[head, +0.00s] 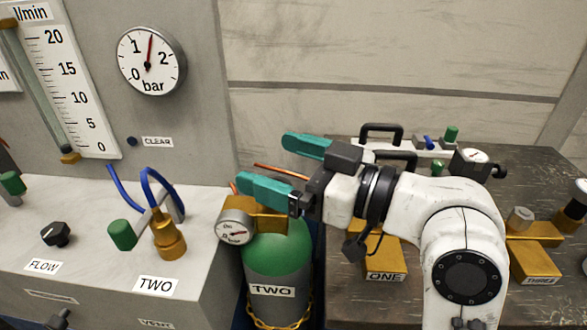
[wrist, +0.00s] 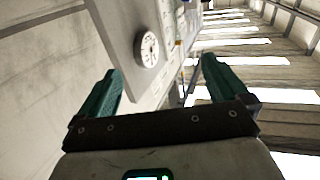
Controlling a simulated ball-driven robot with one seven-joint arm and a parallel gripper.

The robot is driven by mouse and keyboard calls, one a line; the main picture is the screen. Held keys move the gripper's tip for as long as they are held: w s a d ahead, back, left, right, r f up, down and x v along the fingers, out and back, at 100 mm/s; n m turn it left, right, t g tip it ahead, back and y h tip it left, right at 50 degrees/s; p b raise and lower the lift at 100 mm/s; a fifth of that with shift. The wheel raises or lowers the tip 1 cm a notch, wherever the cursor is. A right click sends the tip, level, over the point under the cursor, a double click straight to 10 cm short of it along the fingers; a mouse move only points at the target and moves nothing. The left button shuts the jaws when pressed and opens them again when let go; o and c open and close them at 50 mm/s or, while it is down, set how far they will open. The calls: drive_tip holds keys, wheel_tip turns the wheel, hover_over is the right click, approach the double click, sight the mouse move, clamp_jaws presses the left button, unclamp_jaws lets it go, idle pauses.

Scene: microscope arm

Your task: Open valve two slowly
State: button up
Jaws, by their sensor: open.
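A green gas cylinder (head: 275,258) labelled TWO stands below and partly behind my gripper. A brass fitting (head: 270,222) and a round gauge (head: 235,227) sit at its top, partly hidden by the gripper. On the bench at left, a green knob (head: 122,235) joins a brass fitting (head: 170,240) behind a second TWO label (head: 156,286). My gripper (head: 266,160) has its teal fingers apart, pointing left above the cylinder, with nothing seen between them. In the wrist view my gripper (wrist: 160,68) is also open and empty, with a dial (wrist: 149,48) on a grey panel beyond.
A bar gauge (head: 151,61) and a flow tube scale (head: 65,80) are on the upright panel. A blue hose (head: 160,185) loops over the bench. Brass blocks labelled ONE (head: 386,262) and THREE (head: 540,262) lie at right. A black handle (head: 381,130) stands behind my arm.

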drive_tip(key=s+d+r+p, duration=0.1)
drive_tip(key=s+r+p, duration=0.1)
drive_tip(key=s, duration=0.4)
drive_tip(key=shift+s+d+r, duration=0.15)
drive_tip(key=shift+d+r, duration=0.2)
drive_tip(key=shift+r, duration=0.1)
